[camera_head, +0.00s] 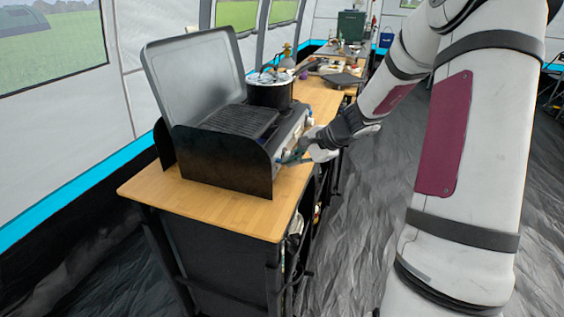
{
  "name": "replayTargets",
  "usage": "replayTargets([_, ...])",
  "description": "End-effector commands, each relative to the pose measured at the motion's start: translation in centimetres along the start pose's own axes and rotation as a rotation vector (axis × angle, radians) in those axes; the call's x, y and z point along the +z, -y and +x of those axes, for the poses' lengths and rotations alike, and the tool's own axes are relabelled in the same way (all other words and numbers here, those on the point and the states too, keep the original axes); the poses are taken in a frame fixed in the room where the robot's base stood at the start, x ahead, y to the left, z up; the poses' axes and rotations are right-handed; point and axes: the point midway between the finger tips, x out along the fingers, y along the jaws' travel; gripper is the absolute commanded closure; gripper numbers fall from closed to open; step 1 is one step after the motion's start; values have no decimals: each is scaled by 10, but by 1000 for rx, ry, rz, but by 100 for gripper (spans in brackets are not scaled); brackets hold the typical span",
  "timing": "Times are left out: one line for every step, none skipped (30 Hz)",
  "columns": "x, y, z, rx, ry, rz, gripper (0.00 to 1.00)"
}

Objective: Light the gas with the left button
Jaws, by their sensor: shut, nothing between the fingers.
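The gas stove (225,155) stands on the wooden counter, with its grey lid raised at the back and a dark side panel toward me. A black grill plate (243,120) covers its near part. A dark pot with a lid (270,90) stands on its far part. My gripper (290,158) is shut and empty at the stove's front face, close to its near end. I cannot tell whether it touches the stove. The left button is too small, or hidden behind my gripper, to make out. No flame is visible.
The wooden counter (212,205) has bare room at its near end. Further along it lie a dark flat pan (344,79) and several small items. A green box (351,25) stands at the far end. The tent floor right of the counter is clear around my arm.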

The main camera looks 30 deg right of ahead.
Motion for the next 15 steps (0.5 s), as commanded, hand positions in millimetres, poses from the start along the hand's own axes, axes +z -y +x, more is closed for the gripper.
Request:
replayTargets([-1, -1, -1, 0, 0, 0, 100])
replayTargets([-1, -2, -2, 0, 0, 0, 100])
replayTargets([-2, -2, -4, 0, -1, 0, 100])
replayTargets([-3, -3, -5, 0, -1, -1, 100])
replayTargets([-4, -4, -6, 0, -1, -1, 100])
replayTargets([-5, -5, -8, 0, -1, 0, 100])
replayTargets([-6, -6, -9, 0, -1, 0, 100])
replayTargets([-7, -6, -10, -1, -1, 0, 100])
replayTargets([-7, -7, -10, -1, -1, 0, 100])
replayTargets([-7, -7, -11, -1, 0, 0, 100])
replayTargets([-8, -8, -11, 0, 0, 0, 100])
replayTargets([-7, -8, -11, 0, 0, 0, 100])
replayTargets([-7, -8, -11, 0, 0, 0, 100])
replayTargets([-7, -8, -11, 0, 0, 0, 100])
replayTargets([-7, -8, -11, 0, 0, 0, 100])
